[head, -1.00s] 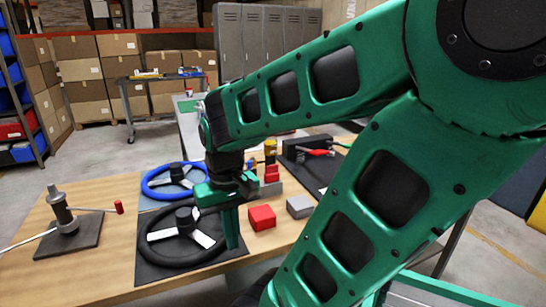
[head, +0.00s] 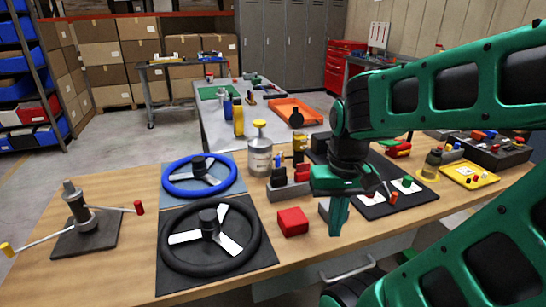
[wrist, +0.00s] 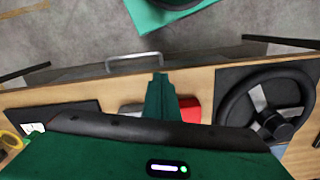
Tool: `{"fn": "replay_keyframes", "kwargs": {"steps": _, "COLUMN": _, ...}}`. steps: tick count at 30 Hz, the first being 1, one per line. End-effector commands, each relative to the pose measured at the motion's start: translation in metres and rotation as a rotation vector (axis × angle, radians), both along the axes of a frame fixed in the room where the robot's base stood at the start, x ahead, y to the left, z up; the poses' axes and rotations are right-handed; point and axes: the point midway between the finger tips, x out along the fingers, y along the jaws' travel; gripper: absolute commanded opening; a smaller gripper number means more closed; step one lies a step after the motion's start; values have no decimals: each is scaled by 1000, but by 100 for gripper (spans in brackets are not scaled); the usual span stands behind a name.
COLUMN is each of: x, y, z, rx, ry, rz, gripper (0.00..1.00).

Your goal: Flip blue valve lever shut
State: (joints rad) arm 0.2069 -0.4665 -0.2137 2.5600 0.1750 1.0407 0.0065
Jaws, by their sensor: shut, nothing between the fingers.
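My gripper (head: 338,214) points down with its green fingers together and empty, above the table's front side, just right of a red block. In the wrist view its fingers (wrist: 160,98) show between the red block (wrist: 191,108) and a grey block. A grey valve block (head: 290,188) stands behind the red block, left of my gripper. It carries small coloured parts: a small blue piece (head: 279,161), which may be the blue lever, and a yellow part (head: 299,150). The blue piece is too small to tell its position. My gripper is apart from it.
A black handwheel (head: 258,240) and a blue handwheel (head: 230,184) lie left. A silver canister (head: 259,157) stands behind the valve block. The red block (head: 292,222) is in front. A dark mat (head: 376,209) with small parts lies right, partly hidden by my arm.

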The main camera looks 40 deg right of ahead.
Motion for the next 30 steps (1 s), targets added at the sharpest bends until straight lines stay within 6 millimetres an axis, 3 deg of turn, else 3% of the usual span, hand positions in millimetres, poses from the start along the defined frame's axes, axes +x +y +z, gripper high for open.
{"fn": "replay_keyframes", "kwargs": {"steps": 6, "x": -8, "y": -2, "z": 7, "rx": -7, "ry": -12, "rz": 0, "gripper": 0}}
{"fn": "replay_keyframes", "kwargs": {"steps": 8, "x": -2, "y": -6, "z": 10, "rx": -22, "ry": -11, "rz": -3, "gripper": 0}}
{"fn": "replay_keyframes", "kwargs": {"steps": 11, "x": 24, "y": -16, "z": 19, "rx": -72, "ry": -2, "rz": -7, "gripper": 0}}
{"fn": "replay_keyframes", "kwargs": {"steps": 16, "x": 99, "y": -38, "z": 43, "rx": -212, "ry": -1, "rz": -19, "gripper": 0}}
{"fn": "replay_keyframes", "kwargs": {"steps": 20, "x": 164, "y": -40, "z": 60, "rx": -327, "ry": -17, "rz": -26, "gripper": 0}}
{"fn": "replay_keyframes", "kwargs": {"steps": 24, "x": 233, "y": -24, "z": 73, "rx": -441, "ry": -48, "rz": -30, "gripper": 0}}
{"fn": "replay_keyframes", "kwargs": {"steps": 30, "x": 309, "y": 16, "z": 82, "rx": -569, "ry": -104, "rz": -39, "gripper": 0}}
